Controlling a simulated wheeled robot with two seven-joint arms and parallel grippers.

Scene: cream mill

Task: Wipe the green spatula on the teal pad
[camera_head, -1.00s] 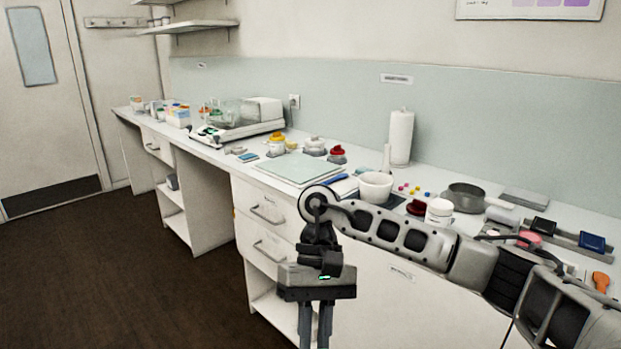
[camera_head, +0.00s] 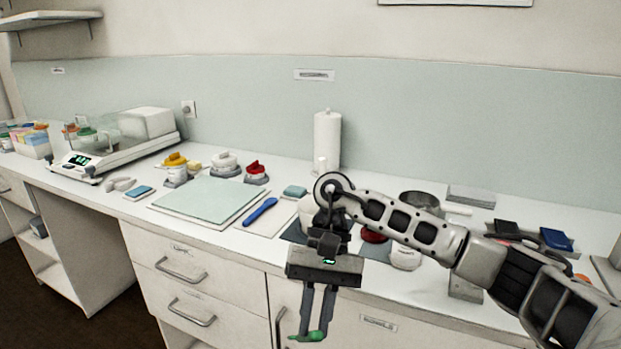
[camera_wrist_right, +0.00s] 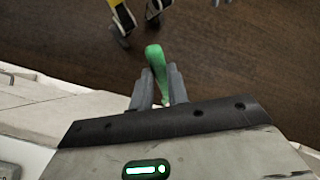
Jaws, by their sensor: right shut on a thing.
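My right gripper (camera_head: 314,328) hangs in front of the counter's drawers, below the counter top. It is shut on the green spatula (camera_head: 310,336), of which only a small green part shows at the fingertips. In the right wrist view the green spatula (camera_wrist_right: 156,62) sticks out beyond the two fingers (camera_wrist_right: 160,88), over the dark floor. A small teal pad (camera_head: 295,191) lies on the counter, behind the blue spatula and left of my right wrist. The gripper is well apart from it. My left gripper is not in view.
A pale green slab (camera_head: 207,197) lies on the counter with a blue spatula (camera_head: 260,211) beside it. A small bluish pad (camera_head: 139,193) lies further left. Lidded jars (camera_head: 224,164) stand behind the slab. A paper roll (camera_head: 327,140) stands at the back. My arm hides part of the right side.

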